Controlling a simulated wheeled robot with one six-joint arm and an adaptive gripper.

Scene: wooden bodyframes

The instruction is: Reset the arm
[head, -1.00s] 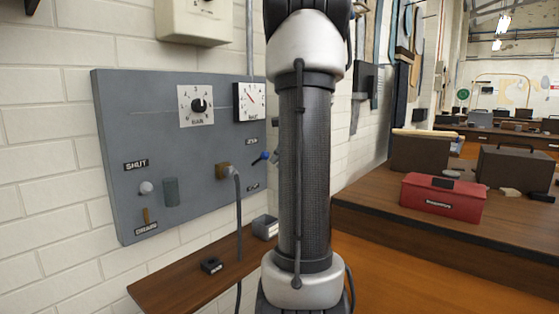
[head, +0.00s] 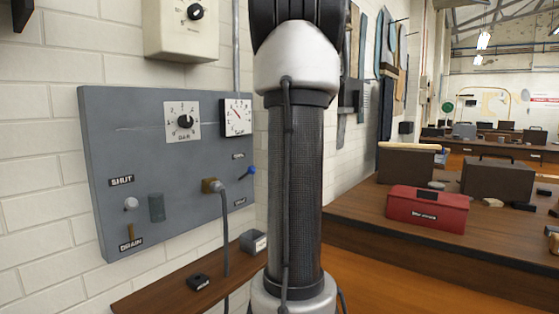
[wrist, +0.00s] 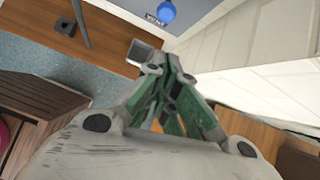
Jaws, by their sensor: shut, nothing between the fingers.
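My gripper (wrist: 172,66) shows in the wrist view, its green and grey fingers drawn together with nothing between them. The fingertips point toward the wall side, near a small grey open box (wrist: 143,55); I cannot tell the gap between them. In the head view my arm stands upright across the middle, and the gripper is out of frame. The grey wall panel (head: 105,170) is left of the arm, with a dial, a gauge, a blue-tipped lever (head: 250,171) and a plugged cable (head: 225,240). The blue tip also shows in the wrist view (wrist: 166,12).
A narrow wooden shelf (head: 170,297) below the panel holds a small black block (head: 199,282) and the grey box (head: 254,241). A wooden bench (head: 350,233) at right carries a red toolbox (head: 427,209) and brown cases (head: 407,164). A white box (head: 181,40) hangs above the panel.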

